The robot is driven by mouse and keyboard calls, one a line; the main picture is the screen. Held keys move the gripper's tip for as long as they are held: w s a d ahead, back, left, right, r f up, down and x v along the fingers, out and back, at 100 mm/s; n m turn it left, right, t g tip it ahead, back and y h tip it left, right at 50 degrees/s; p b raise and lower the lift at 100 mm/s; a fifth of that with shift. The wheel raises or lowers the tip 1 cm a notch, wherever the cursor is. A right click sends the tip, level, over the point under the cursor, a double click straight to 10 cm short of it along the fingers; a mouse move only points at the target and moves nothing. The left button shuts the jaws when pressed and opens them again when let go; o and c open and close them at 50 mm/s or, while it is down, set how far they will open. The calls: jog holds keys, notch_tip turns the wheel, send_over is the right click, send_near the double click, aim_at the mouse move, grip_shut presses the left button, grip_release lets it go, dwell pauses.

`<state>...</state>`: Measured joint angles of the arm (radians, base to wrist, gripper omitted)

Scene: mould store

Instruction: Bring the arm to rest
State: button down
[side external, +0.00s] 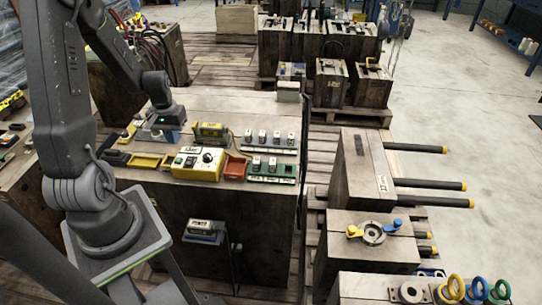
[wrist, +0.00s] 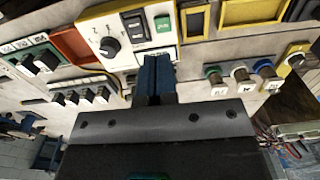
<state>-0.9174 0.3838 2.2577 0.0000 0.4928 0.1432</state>
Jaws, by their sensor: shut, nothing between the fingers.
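My gripper (wrist: 154,62) is shut, with its two blue fingers together and nothing between them. In the side view my arm reaches over the left part of the wooden workbench (side external: 225,103), and the wrist hangs low over the bench top beside the control boxes. The gap between the fingertips and the bench top is hard to judge. In the wrist view the fingertips overlap the lower edge of a yellow control box (wrist: 110,46) with a black knob, black switches and a green button. This box (side external: 197,162) stands right of my gripper in the side view.
Coloured-ring pegs (wrist: 240,75) show in the wrist view. Wooden blocks with black bars (side external: 419,148) stand right. Open floor lies beyond.

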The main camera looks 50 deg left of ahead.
jog(key=w+d+r+m+t+y, duration=0.1)
jog(key=w+d+r+m, duration=0.1)
jog(key=w+d+r, duration=0.4)
jog(key=s+d+r+m+t, duration=0.2)
jog(key=s+d+r+m, duration=0.1)
jog(key=d+r, duration=0.5)
jog(key=s+d+r+m+t+h, duration=0.1)
jog(key=s+d+r, duration=0.5)
jog(key=d, duration=0.7)
notch_tip(320, 180, up, 2)
jog(key=m+t, duration=0.1)
jog(key=m, duration=0.1)
jog(key=shift+s+d+r+m+t, duration=0.15)
jog(key=shift+d+r+m+t, duration=0.15)
jog(key=shift+d+m, duration=0.1)
jog(key=c, duration=1.9)
grip_release()
